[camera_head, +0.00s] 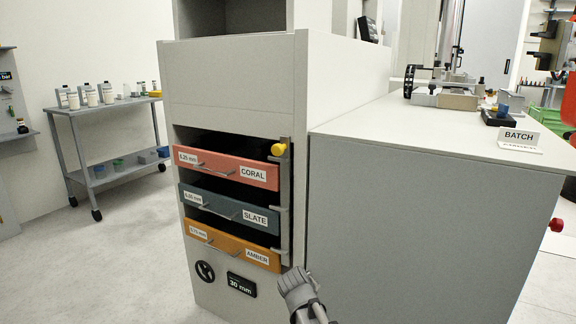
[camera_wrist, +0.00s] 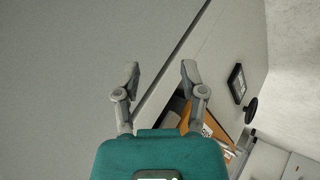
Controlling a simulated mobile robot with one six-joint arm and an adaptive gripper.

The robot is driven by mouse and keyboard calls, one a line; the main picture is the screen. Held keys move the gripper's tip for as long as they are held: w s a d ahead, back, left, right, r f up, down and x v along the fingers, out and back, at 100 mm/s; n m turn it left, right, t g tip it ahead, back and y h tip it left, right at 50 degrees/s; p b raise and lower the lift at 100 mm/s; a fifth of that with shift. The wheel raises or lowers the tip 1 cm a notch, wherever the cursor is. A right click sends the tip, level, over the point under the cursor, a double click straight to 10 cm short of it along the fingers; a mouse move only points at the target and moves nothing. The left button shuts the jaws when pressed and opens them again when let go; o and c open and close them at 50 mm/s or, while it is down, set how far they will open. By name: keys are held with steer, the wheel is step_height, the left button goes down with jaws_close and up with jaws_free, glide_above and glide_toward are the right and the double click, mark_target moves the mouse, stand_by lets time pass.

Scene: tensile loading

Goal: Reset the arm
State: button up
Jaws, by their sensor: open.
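My gripper (camera_head: 298,283) is in the lower middle of the head view, in front of the cabinet's lower right corner. In the wrist view my gripper (camera_wrist: 158,80) shows two grey fingers spread apart, with nothing between them. Beyond the fingers is the plain grey side of the cabinet (camera_wrist: 90,50). My gripper appears apart from the drawers, though the exact gap to the cabinet cannot be told.
The cabinet (camera_head: 235,95) has drawers marked CORAL (camera_head: 228,169), SLATE (camera_head: 229,206) and AMBER (camera_head: 231,244), with a yellow knob (camera_head: 278,149) beside them. A counter (camera_head: 430,130) stands right, with a BATCH sign (camera_head: 519,137). A wheeled cart (camera_head: 110,110) stands back left. Floor at left is clear.

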steer(key=s+d+r+m+g+y+p, duration=0.25)
steer(key=s+d+g+p, duration=0.2)
steer(key=s, duration=0.45)
steer(key=s+d+r+m+g+y+p, duration=0.1)
steer(key=s+d+r+m+g+p, duration=0.25)
steer(key=s+d+p, duration=0.35)
step_height(320, 180, up, 37)
steer(key=a+p, duration=0.1)
steer(key=p, duration=3.3)
steer(key=shift+s+a+f+p, duration=0.15)
steer(key=shift+s+p, duration=0.25)
steer(key=shift+s, duration=0.05)
